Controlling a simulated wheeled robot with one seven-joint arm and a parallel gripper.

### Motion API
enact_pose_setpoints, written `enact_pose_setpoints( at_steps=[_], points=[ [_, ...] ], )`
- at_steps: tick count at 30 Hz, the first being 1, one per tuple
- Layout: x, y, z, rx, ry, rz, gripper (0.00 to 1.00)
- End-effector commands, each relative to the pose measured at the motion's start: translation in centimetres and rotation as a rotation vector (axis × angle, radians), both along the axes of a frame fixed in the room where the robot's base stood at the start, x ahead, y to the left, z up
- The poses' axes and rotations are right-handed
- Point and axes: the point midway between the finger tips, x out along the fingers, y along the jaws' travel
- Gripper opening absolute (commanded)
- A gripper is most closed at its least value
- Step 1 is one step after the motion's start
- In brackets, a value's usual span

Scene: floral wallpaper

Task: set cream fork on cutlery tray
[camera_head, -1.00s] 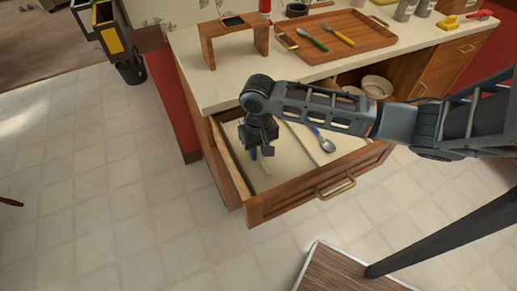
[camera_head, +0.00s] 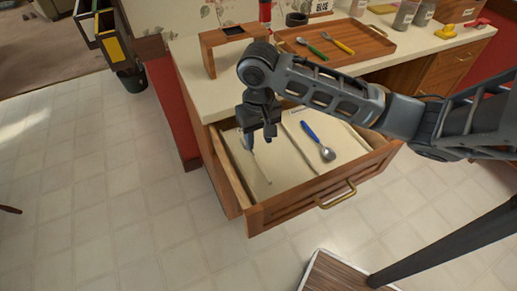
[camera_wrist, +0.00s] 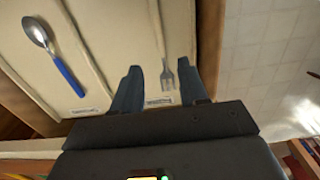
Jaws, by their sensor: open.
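A fork (camera_wrist: 168,75) with silver tines and a pale handle lies in the left part of the open drawer (camera_head: 318,191). In the head view it shows only in part, below my gripper (camera_head: 259,143). In the wrist view my gripper (camera_wrist: 159,68) is open and empty, with the fork's tines between its two fingers. Whether the fingers are level with the fork or above it I cannot tell. The wooden tray (camera_head: 372,54) stands on the counter behind the drawer. On it lie a green-handled spoon (camera_head: 313,50) and a yellow-handled fork (camera_head: 339,45).
A blue-handled spoon (camera_head: 320,146) lies in the drawer, across a divider from the fork. A small wooden stand (camera_head: 208,50) is left of the tray on the counter. Jars (camera_head: 405,14) and a yellow object (camera_head: 446,31) stand to the right. My arm crosses above the drawer.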

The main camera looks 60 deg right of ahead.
Motion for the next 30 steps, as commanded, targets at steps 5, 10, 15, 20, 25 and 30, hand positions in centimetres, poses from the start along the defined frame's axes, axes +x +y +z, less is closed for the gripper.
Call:
enact_pose_setpoints(
  at_steps=[5, 10, 15, 20, 25, 30],
  points=[
    [0.1, 0.0, 2.2, 0.001, -0.001, 0.000, 0.43],
    [0.0, 0.0, 3.0, 0.001, 0.001, 0.000, 0.43],
    [0.5, 0.6, 3.1, 0.010, -0.017, 0.007, 0.43],
    [4.9, 5.9, 4.3, 0.102, -0.180, 0.064, 0.43],
    [11.3, 15.4, 8.0, 0.274, -0.491, 0.133, 0.43],
    [14.7, 23.0, 12.3, 0.422, -0.773, 0.133, 0.43]
  ],
)
